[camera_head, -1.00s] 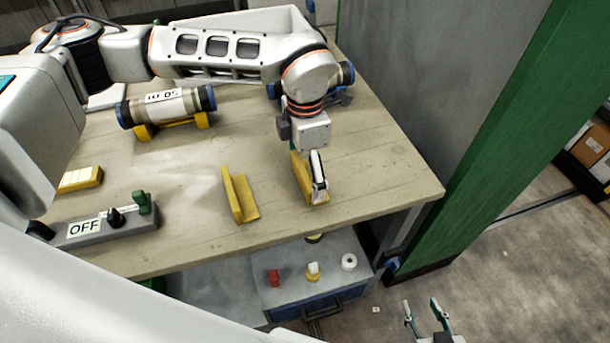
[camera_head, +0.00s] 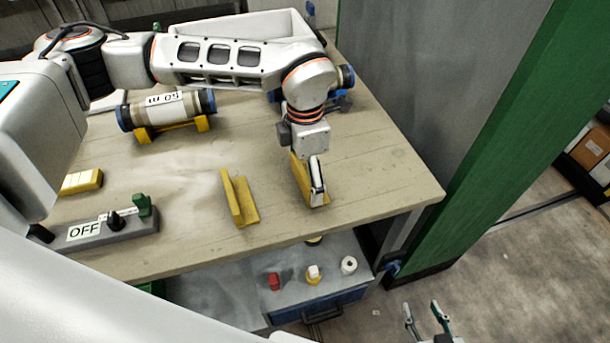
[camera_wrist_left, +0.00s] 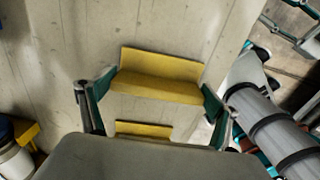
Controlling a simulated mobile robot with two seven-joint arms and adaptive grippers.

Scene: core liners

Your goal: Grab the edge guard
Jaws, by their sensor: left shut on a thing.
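A yellow L-shaped edge guard (camera_head: 299,172) is at the right part of the workbench, under my left arm. My left gripper (camera_head: 316,188) is shut on it. In the left wrist view the guard (camera_wrist_left: 158,78) spans between the two fingers (camera_wrist_left: 158,86), one at each end. I cannot tell whether it touches the bench. A second yellow edge guard (camera_head: 238,198) stands on the bench to the left; it shows partly in the left wrist view (camera_wrist_left: 143,130). My right gripper (camera_head: 427,318) is open and empty, low beyond the bench's front edge.
The wooden bench (camera_head: 370,150) holds a labelled core cylinder (camera_head: 165,108) on yellow cradles and a grey switch box (camera_head: 105,230) marked OFF. A drawer cabinet (camera_head: 320,297) with small items stands below. A green post (camera_head: 500,130) rises at the right.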

